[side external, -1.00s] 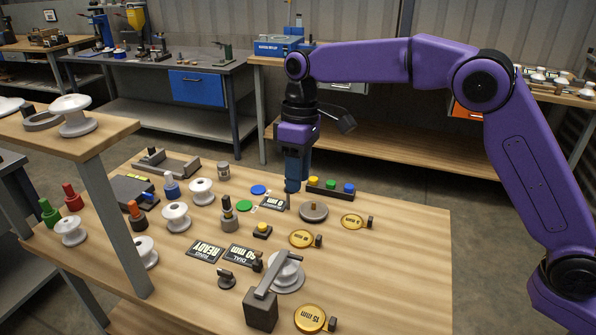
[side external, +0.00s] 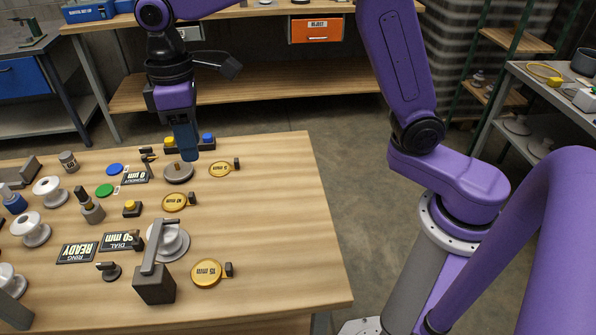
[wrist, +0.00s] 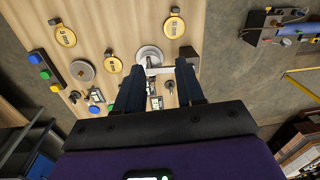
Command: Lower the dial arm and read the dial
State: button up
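The dial arm (side external: 149,247) is a grey bar on a dark block (side external: 155,287) near the table's front. It reaches over a white insulator (side external: 168,240) on a pale round base; I cannot tell whether its tip touches. Both also show in the wrist view, the dark block (wrist: 188,55) beside the insulator (wrist: 148,54). My gripper (side external: 188,155) points down above the table's back, by a grey disc (side external: 178,173). In the wrist view its two fingers (wrist: 160,72) are apart with nothing held.
A button strip (side external: 205,145) stands behind my gripper. Gold discs (side external: 207,272) with dark tabs lie on the right. A ring display (side external: 76,253) reads READY. White insulators (side external: 47,190) stand on the left. The table's right side (side external: 290,220) is clear.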

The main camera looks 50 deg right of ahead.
jog(key=s+d+f+n+t, duration=0.1)
jog(key=s+d+f, duration=0.2)
jog(key=s+d, duration=0.85)
jog(key=s+d+f+n, duration=0.2)
jog(key=s+d, duration=0.7)
jog(key=s, duration=0.5)
jog(key=w+a+r+m, duration=0.1)
jog(key=w+a+r, duration=0.1)
jog(key=w+a, duration=0.65)
jog(key=w+a+r+m, duration=0.1)
jog(key=w+a+r, duration=0.1)
jog(key=w+a, duration=0.6)
jog(key=w+a+f+m+g, duration=0.1)
jog(key=w+a, duration=0.3)
jog(key=w, duration=0.6)
jog(key=w+a+f+m, duration=0.1)
jog(key=w+a+f, duration=0.15)
jog(key=w, duration=0.65)
jog(key=f, duration=0.5)
jog(key=s+a+f, duration=0.1)
jog(key=f, duration=0.5)
jog(key=a+f, duration=0.1)
jog(key=f, duration=0.4)
jog(key=shift+s+a+f, duration=0.15)
jog(key=shift+s+f, duration=0.05)
jog(key=shift+s, duration=0.05)
grip_shut()
